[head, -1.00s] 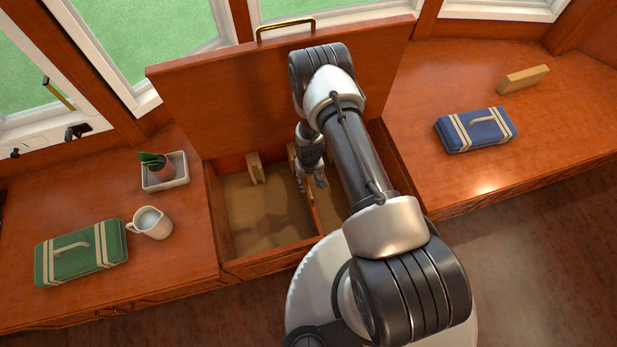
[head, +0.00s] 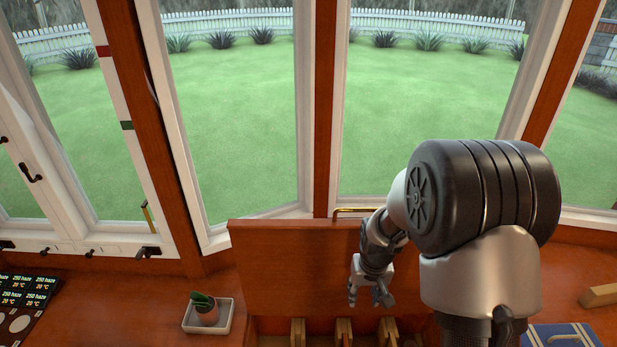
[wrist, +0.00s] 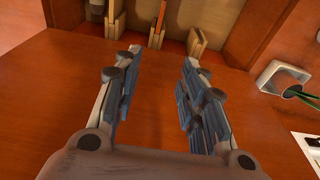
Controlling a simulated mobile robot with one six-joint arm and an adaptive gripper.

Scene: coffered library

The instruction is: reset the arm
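My gripper (head: 370,294) hangs in front of the raised wooden lid (head: 290,265) in the head view, above the open compartment box. In the wrist view my gripper (wrist: 160,55) has its two fingers spread apart with nothing between them. The box's wooden dividers (head: 343,330) show at the bottom of the head view. They also show at the top of the wrist view. My arm is folded up at the right, with its elbow high in front of the window.
A potted cactus on a white tray (head: 222,326) stands left of the box. A blue case (head: 560,337) and a wooden block (head: 600,295) are at the right. A dark display panel (head: 25,295) lies far left. Windows stand behind the lid, which has a brass handle (head: 355,211).

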